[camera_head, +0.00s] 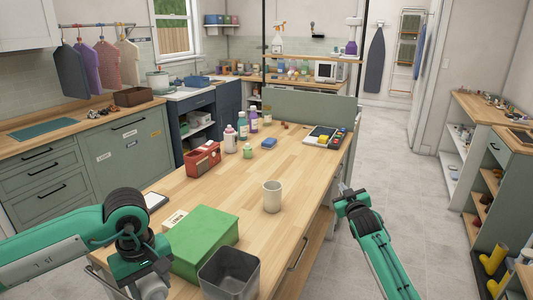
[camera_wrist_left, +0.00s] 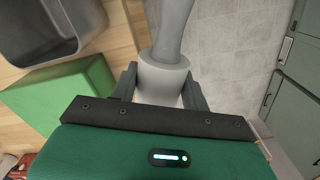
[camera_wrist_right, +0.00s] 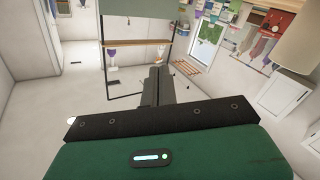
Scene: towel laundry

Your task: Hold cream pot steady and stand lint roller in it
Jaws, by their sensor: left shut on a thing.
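The cream pot (camera_head: 272,197) stands upright on the wooden table, with neither gripper touching it. My left gripper (camera_wrist_left: 158,88) is shut around the white roll of the lint roller (camera_wrist_left: 163,75), whose grey handle extends away from it. In the head view the lint roller (camera_head: 152,289) shows only partly, at the bottom edge, below my left wrist. My right gripper (camera_head: 345,191) is off the table's right edge, to the right of the pot. In the right wrist view its fingers (camera_wrist_right: 158,82) are together with nothing between them.
A green box (camera_head: 201,240) and an open grey bin (camera_head: 229,275) stand at the table's near end. A red box (camera_head: 203,159), bottles (camera_head: 243,125) and a tray (camera_head: 322,136) stand farther back. The wooden table (camera_head: 310,185) is clear around the pot.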

